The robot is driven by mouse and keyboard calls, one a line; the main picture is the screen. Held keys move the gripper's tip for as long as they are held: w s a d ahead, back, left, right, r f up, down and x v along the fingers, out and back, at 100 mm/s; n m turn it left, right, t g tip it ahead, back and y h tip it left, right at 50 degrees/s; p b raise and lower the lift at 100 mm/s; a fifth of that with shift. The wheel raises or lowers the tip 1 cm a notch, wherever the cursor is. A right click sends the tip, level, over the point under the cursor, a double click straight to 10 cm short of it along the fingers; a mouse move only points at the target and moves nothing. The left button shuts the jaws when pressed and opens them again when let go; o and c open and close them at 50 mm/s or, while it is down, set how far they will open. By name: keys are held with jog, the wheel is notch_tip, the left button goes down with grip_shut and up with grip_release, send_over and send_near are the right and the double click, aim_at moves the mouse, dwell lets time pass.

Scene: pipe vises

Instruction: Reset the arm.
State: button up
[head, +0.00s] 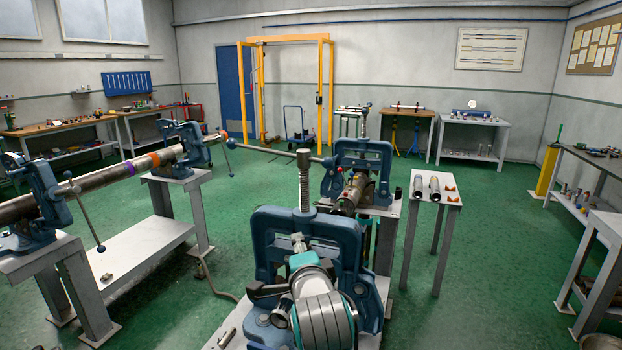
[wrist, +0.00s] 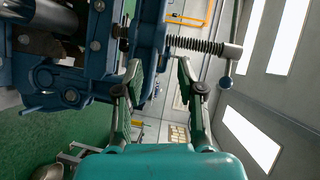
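My gripper (wrist: 159,68) is open in the wrist view, its two fingers spread with no object between the tips. The blue vise (wrist: 150,30) with its threaded screw (wrist: 195,45) and ball-ended handle (wrist: 228,68) fills the top left beyond the fingers. In the head view my gripper (head: 299,242) is low in front of the nearest blue vise (head: 262,240), within the outline of its frame. Its fingers are small there, and I cannot tell whether they touch the vise.
A second vise (head: 362,160) stands just behind. A small table (head: 435,190) holds two short pipes and orange pieces. At left, a long pipe (head: 105,178) lies through two vises on grey stands. Green floor is free at right.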

jog(key=s+d+f+n, duration=0.25)
jog(key=s+f, duration=0.25)
jog(key=f, duration=0.3)
jog(key=s+d+f+n, duration=0.1)
jog(key=s+d+f, duration=0.3)
jog(key=f, duration=0.3)
jog(key=s+d+f+n, duration=0.25)
jog(key=s+f, duration=0.25)
jog(key=f, duration=0.3)
jog(key=s+d+f+n, duration=0.1)
jog(key=s+d+f, duration=0.15)
jog(key=s, duration=0.25)
jog(key=s+d+f+n+h, duration=0.1)
jog(key=s+d+f, duration=0.15)
jog(key=s, duration=0.25)
jog(key=s+d+f+n, duration=0.1)
jog(key=s+d+f, duration=0.15)
jog(key=s, duration=0.25)
jog(key=s+d+r+n+h, duration=0.1)
jog(key=s+d+n, duration=0.1)
jog(key=s, duration=1.1)
jog(key=s+d+r+n+g, duration=0.1)
jog(key=s+d+r+n, duration=0.1)
jog(key=s, duration=1.1)
jog(key=shift+s+d+r+n+h, duration=0.15)
jog(key=shift+r+n+h, duration=0.2)
jog(key=shift+n, duration=0.25)
jog(key=shift+o, duration=0.4)
jog(key=shift+f, duration=0.1)
